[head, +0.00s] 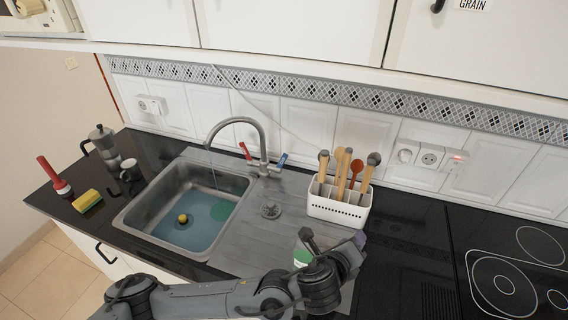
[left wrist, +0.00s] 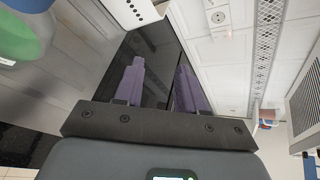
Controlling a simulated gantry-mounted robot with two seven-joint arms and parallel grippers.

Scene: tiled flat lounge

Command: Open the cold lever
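The tap (head: 240,128) arches over the sink, with a red lever (head: 245,151) on its left and a blue lever (head: 282,160), the cold one, on its right. Both levers tilt upward. A thin bluish line runs down below the spout. My left gripper (head: 360,240) is in front of the white utensil holder, right of and nearer than the blue lever, and apart from it. In the left wrist view, the purple fingers of my left gripper (left wrist: 160,88) stand apart with nothing between them. The levers are not seen there. My right gripper is not in view.
The utensil holder (head: 338,207) with several wooden-handled tools stands right of the tap. A green-topped object (head: 302,255) is beside my left arm. The sink (head: 148,235) holds a small yellow item (head: 183,218). A moka pot (head: 104,145) and yellow sponge (head: 87,201) are left; the hob (head: 515,270) is right.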

